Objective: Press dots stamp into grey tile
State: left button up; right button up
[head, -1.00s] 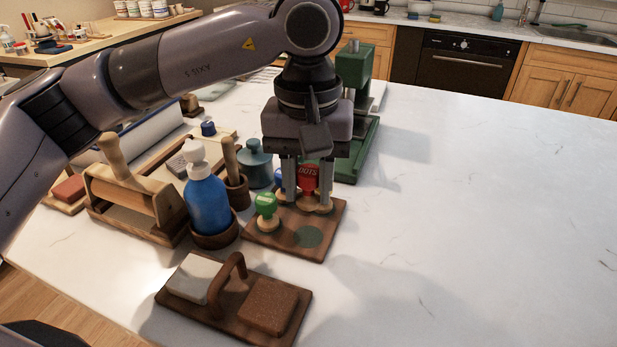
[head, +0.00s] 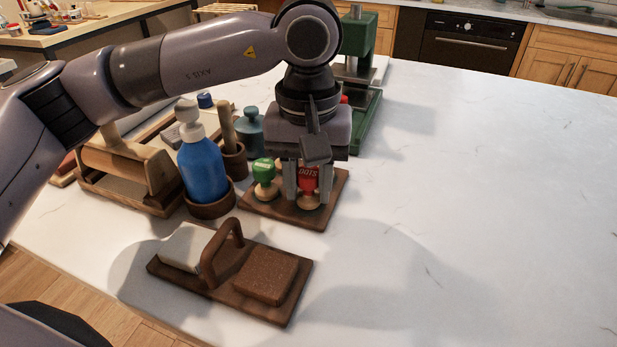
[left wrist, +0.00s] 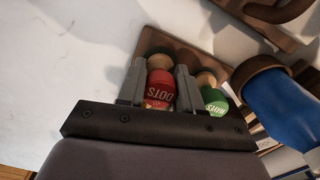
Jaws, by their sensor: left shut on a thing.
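My left gripper (head: 307,196) points down, shut on the red dots stamp (head: 308,178), with one finger on each side. The stamp is upright over the front part of a brown stamp board (head: 335,190); I cannot tell whether its wooden foot touches the board. The left wrist view also shows the red stamp (left wrist: 161,86) between the fingers. A light grey tile (head: 184,246) lies on the left of a brown carrying board (head: 215,287) nearer the front, uncovered. My right gripper is not in view.
A green stamp (head: 264,171) stands just left of the held stamp. A blue bottle (head: 203,170) is farther left. A brown arched handle (head: 222,245) rises between the grey tile and a reddish-brown block (head: 266,275). The white counter at right (head: 480,200) is clear.

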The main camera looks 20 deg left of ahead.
pick_arm(q)
jog(key=shift+f+b, duration=0.35)
jog(key=o, duration=1.1)
notch_tip(320, 180, up, 7)
jog(key=shift+r, duration=0.1)
